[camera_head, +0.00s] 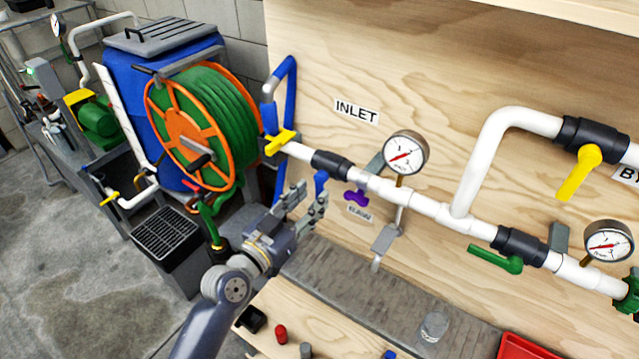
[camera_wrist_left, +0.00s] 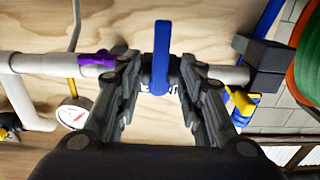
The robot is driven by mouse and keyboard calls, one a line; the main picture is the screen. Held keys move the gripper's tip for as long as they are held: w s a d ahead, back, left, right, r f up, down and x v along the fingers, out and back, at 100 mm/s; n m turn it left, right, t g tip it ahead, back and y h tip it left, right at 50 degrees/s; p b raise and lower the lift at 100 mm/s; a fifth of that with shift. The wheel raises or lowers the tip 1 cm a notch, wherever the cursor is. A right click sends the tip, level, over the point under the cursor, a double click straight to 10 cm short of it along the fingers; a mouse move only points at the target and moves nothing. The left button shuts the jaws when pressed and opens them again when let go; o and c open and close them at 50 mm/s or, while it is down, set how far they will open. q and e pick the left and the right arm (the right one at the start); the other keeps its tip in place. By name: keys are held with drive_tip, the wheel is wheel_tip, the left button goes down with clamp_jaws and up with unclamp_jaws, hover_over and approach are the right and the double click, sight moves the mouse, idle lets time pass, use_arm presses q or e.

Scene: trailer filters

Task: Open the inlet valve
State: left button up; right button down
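The inlet valve is a dark body (camera_head: 330,164) on the white pipe, under the INLET label (camera_head: 357,111). Its blue handle (camera_head: 320,184) hangs down across the pipe. In the left wrist view the blue handle (camera_wrist_left: 161,60) stands crosswise to the pipe, between my fingers. My left gripper (camera_head: 307,200) is open just below and in front of the valve; its fingers also show in the left wrist view (camera_wrist_left: 158,82), apart on both sides of the handle. I see gaps beside the handle, so it does not look gripped. My right gripper is not in view.
A yellow handle (camera_head: 280,141) is left of the valve, a purple handle (camera_head: 356,197) and pressure gauge (camera_head: 405,156) right of it. A hose reel (camera_head: 190,125) stands at the left. Small loose parts, a glass jar (camera_head: 433,326) and red tray (camera_head: 523,347) lie below.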

sight(318, 190)
use_arm(q)
drive_tip(key=shift+p+x, duration=0.3)
drive_tip(key=shift+x, duration=1.9)
clamp_jaws()
